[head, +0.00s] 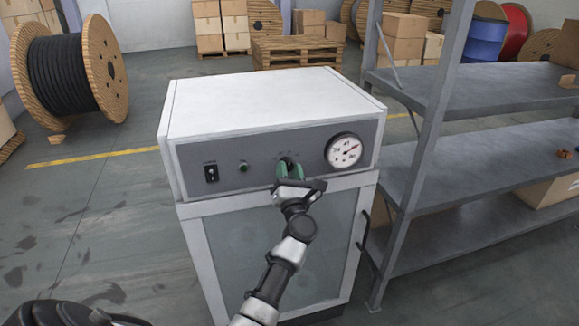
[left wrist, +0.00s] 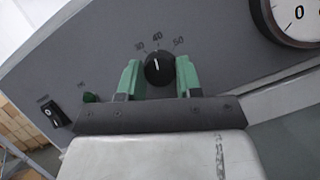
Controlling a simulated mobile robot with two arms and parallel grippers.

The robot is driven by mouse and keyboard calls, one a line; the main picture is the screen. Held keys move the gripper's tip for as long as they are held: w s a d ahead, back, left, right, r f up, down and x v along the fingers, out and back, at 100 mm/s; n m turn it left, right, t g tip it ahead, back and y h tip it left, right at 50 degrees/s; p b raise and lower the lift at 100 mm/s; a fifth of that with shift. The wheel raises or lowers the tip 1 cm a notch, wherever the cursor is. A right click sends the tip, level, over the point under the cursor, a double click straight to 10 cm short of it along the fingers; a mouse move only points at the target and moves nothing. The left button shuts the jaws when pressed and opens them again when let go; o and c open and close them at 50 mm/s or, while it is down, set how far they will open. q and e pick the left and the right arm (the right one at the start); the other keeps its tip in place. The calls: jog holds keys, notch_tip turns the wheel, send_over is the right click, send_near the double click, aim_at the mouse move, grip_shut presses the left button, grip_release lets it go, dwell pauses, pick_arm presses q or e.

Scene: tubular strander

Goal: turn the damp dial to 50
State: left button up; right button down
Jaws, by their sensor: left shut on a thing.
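The damp dial is a round black knob with a white pointer line, on the grey front panel (head: 225,165) of a white cabinet. In the left wrist view the dial (left wrist: 159,68) shows between the green fingers, with marks that look like 30, 40 and 50 around its top. Its white line points nearly straight up in that view, close to the 40 mark. My left gripper (head: 289,172) is shut on the dial, one finger on each side; it also shows in the left wrist view (left wrist: 159,80). In the head view the fingers largely hide the dial. My right gripper is not in view.
A round gauge (head: 343,151) sits right of the dial; a black switch (head: 211,173) and green button (head: 243,166) sit left. Below is a glass-fronted door (head: 240,250). A grey shelf rack (head: 440,110) stands close on the right. A cable reel (head: 62,75) stands back left.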

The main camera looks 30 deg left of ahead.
pick_arm(q)
jog(key=m+h+p, duration=0.1)
jog(key=m+p, duration=0.2)
jog(key=m+t+h+p, duration=0.1)
jog(key=m+h+p, duration=0.1)
jog(key=m, duration=0.2)
jog(key=m+h+p, duration=0.2)
jog(key=m+p, duration=0.1)
jog(key=shift+s+r+m+p, duration=0.1)
jog(key=shift+r+m+p, duration=0.25)
jog(key=shift+m, duration=0.05)
jog(key=shift+a+f+m+h+p, duration=0.15)
jog(key=shift+m+h+p, duration=0.35)
jog(key=shift+m+p, duration=0.7)
jog(key=shift+f, duration=0.1)
jog(key=o, duration=0.9)
jog(key=shift+s, duration=0.1)
jog(key=b+v, duration=0.1)
jog(key=v, duration=0.9)
jog(key=shift+s+d+b, duration=0.3)
jog(key=shift+b, duration=0.1)
jog(key=shift+f, duration=0.1)
